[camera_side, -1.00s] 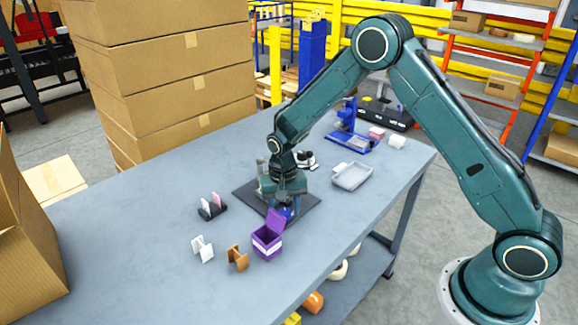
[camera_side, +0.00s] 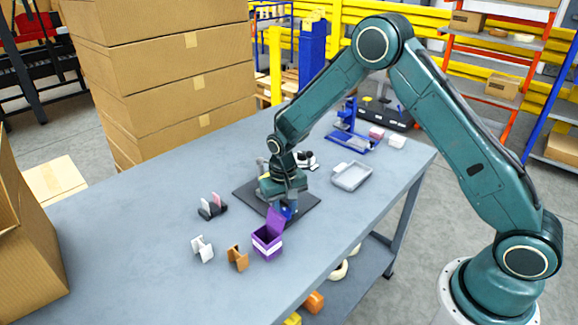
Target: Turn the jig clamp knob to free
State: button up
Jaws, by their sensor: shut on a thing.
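My gripper (camera_side: 284,203) points down over the dark mat (camera_side: 310,204) on the grey table. It is shut on a small blue part at the jig, which I take to be the jig clamp knob (camera_side: 290,211). Only a little blue shows under the gripper, and the rest of the jig is mostly hidden behind it. I cannot tell which way the knob is turned. A purple open box (camera_side: 267,241) stands just in front of the gripper, very close to it in the picture.
A white clip (camera_side: 202,249) and a brown clip (camera_side: 237,258) stand at the front. A dark holder (camera_side: 212,208) is left of the mat. A grey tray (camera_side: 351,176) and a blue press-like device (camera_side: 350,132) are right and behind.

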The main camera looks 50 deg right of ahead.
aim_at(283, 212)
jog(key=o, duration=1)
jog(key=shift+r, duration=0.1)
jog(key=r, duration=1.3)
jog(key=shift+a+r, duration=0.2)
jog(key=shift+r, duration=0.15)
